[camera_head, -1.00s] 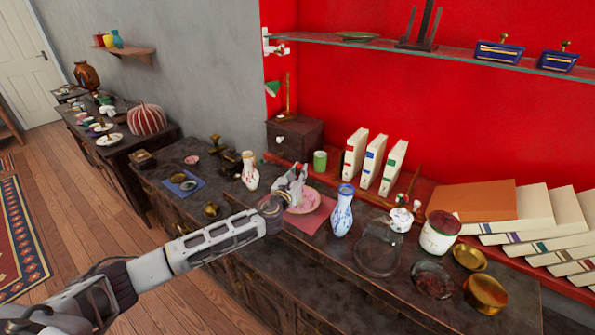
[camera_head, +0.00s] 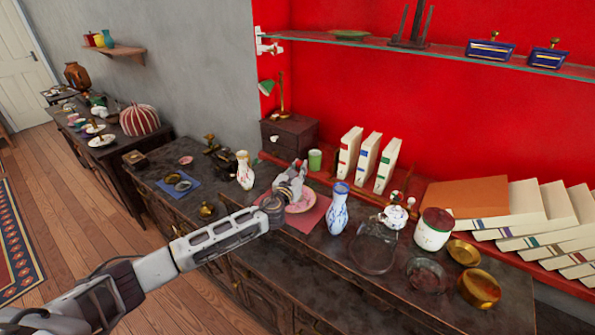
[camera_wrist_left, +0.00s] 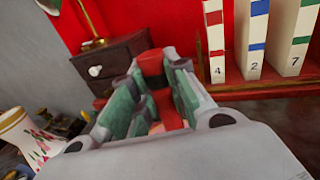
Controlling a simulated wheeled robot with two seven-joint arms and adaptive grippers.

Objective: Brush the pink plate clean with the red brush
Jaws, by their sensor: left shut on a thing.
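The pink plate (camera_head: 303,207) lies on a red mat (camera_head: 309,220) on the dark cabinet top in the head view. My left gripper (camera_head: 291,184) is just above the plate and covers part of it. In the left wrist view, its green-padded fingers (camera_wrist_left: 160,98) are closed around a red piece, which I take to be the red brush (camera_wrist_left: 168,108). The brush's bristle end is hidden, and I cannot tell whether it touches the plate. A small pinkish patch shows low between the fingers. My right gripper is in neither view.
A blue-and-white vase (camera_head: 338,208) stands close right of the mat, and a floral vase (camera_head: 245,171) stands to its left. Behind are a green cup (camera_head: 315,160) and upright books (camera_head: 368,158). A glass dish (camera_head: 373,254) and brass bowls (camera_head: 480,289) crowd the right.

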